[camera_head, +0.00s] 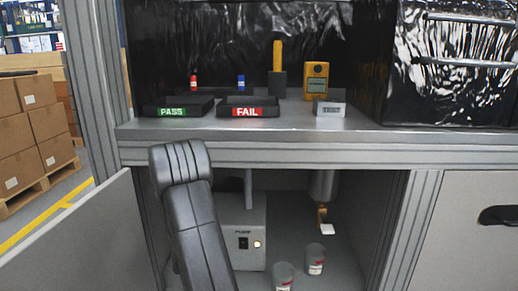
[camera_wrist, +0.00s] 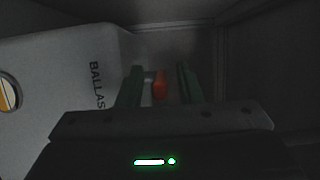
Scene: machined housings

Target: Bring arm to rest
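My arm (camera_head: 190,215) shows in the head view as a dark grey link rising in front of the cabinet opening. My gripper is hidden in that view. In the wrist view my gripper (camera_wrist: 160,88) has its two greenish fingers apart, with a gap between them. A small orange-red piece with a pale part beside it (camera_wrist: 159,84) shows in that gap, seemingly beyond the fingers. I see no finger touching it.
Below the worktop (camera_head: 290,137) are a box with a switch and lit lamp (camera_head: 240,240), two jars (camera_head: 315,260) (camera_head: 283,277) and a hanging cylinder (camera_head: 322,187). PASS (camera_head: 178,108) and FAIL (camera_head: 247,108) trays stand on top. An open door panel (camera_head: 85,240) is at left.

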